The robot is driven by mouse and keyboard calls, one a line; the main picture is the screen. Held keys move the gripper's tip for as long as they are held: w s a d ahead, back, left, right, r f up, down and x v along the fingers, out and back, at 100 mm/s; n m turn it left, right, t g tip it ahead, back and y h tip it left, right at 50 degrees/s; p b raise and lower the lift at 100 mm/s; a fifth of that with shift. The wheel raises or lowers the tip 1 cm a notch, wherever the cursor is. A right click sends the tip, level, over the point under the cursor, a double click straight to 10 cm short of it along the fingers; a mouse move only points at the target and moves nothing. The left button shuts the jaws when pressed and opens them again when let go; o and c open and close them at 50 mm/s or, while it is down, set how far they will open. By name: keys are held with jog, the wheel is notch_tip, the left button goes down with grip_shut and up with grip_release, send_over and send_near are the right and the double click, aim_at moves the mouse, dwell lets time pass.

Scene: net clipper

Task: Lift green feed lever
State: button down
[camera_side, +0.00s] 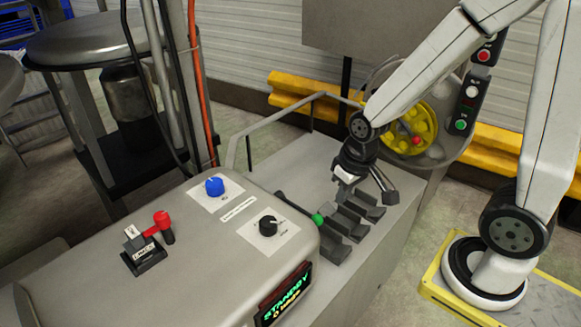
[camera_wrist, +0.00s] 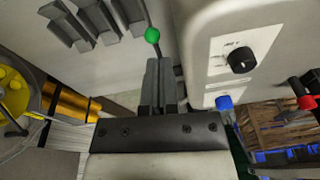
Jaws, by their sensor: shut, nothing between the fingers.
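The feed lever has a round green knob (camera_side: 318,219) on a thin dark rod, beside the control box on the grey machine top. In the wrist view, the green knob (camera_wrist: 152,35) shows at top centre, just beyond my fingertips in the picture. My gripper (camera_side: 390,197) hangs above the grey brackets, to the right of and above the knob in the side view. In the wrist view, my gripper (camera_wrist: 158,62) has its two dark fingers together, with nothing seen between them. The fingers look apart from the knob.
Several grey brackets (camera_side: 343,224) stand in a row beside the knob. The control box (camera_side: 190,272) carries a blue dial (camera_side: 214,186), a black dial (camera_side: 268,226), a red-handled lever (camera_side: 162,220) and a lit STANDBY display (camera_side: 284,299). A yellow wheel (camera_side: 410,130) stands behind.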

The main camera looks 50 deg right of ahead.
aim_at(321, 217)
jog(key=w+d+f+m+y, duration=0.3)
jog(key=d+f+m+y, duration=0.1)
jog(key=d+f+m, duration=0.3)
jog(key=w+d+f+m+t+y, duration=0.1)
jog(key=w+d+f+m+y, duration=0.3)
jog(key=d+f+m, duration=0.3)
jog(key=shift+w+m+t+y, duration=0.15)
jog(key=shift+m+t+y, duration=0.15)
jog(key=shift+m, duration=0.2)
jog(key=shift+a+f, duration=0.1)
jog(key=shift+f, duration=0.05)
jog(key=x, duration=1)
jog(key=shift+s+a+r, duration=0.2)
jog(key=shift+a+r, duration=0.1)
jog(key=shift+r, duration=0.25)
jog(key=shift+s+a+r, duration=0.25)
jog(key=shift+r, duration=0.35)
jog(key=shift+s+a+r, duration=0.2)
jog(key=shift+a+r, duration=0.1)
jog(key=shift+r, duration=0.25)
